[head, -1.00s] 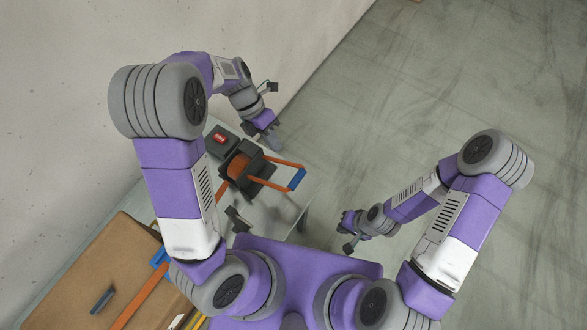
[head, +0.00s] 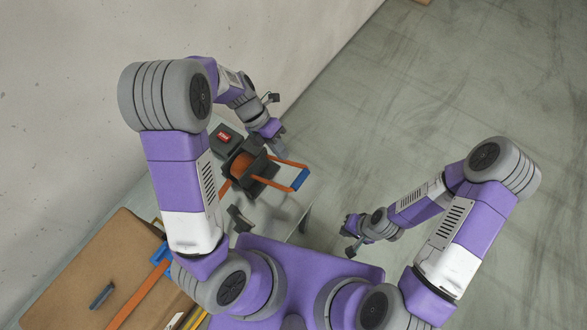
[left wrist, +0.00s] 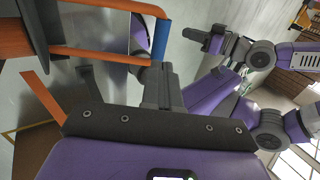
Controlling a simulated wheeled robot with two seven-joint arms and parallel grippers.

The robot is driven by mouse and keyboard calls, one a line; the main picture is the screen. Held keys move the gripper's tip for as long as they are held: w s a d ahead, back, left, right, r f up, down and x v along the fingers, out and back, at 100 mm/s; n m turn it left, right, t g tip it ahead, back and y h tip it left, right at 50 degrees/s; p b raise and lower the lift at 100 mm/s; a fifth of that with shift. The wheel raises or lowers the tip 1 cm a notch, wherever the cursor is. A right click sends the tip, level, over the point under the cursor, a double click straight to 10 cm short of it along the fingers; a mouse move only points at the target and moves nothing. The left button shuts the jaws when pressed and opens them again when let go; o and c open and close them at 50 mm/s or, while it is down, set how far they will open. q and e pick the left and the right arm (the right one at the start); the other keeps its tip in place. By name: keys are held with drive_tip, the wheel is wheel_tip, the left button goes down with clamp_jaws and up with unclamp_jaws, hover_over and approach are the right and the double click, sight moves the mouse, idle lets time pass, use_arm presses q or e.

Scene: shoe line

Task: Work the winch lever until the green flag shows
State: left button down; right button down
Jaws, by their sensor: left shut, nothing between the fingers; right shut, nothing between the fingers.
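The winch (head: 262,184) stands on a grey table, with a dark frame and an orange drum (head: 240,166). Its orange lever frame reaches right to a blue handle (head: 300,179), and the blue handle (left wrist: 160,36) also shows in the left wrist view. A dark box with a red sign (head: 224,136) sits behind the winch; no green shows. My left gripper (head: 280,145) is shut and empty, beyond the lever's far bar in the head view. In the left wrist view its fingers (left wrist: 160,82) appear just below the blue handle; contact cannot be told. My right gripper (head: 350,248) is shut and empty, away from the winch.
A cardboard box (head: 70,275) with a dark handle-like piece on it stands at lower left, beside orange and blue parts. A pale wall (head: 60,120) runs along the left. Open floor (head: 440,90) lies to the right.

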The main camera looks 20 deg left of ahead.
sight(299, 177)
use_arm(q)
drive_tip(key=b+x, duration=0.1)
drive_tip(key=x, duration=0.7)
drive_tip(key=shift+d+f, duration=0.1)
drive_tip(key=shift+f, duration=0.1)
use_arm(e)
drive_tip(key=shift+f, duration=0.65)
use_arm(q)
drive_tip(key=shift+d, duration=0.1)
use_arm(e)
drive_tip(key=shift+r, duration=0.1)
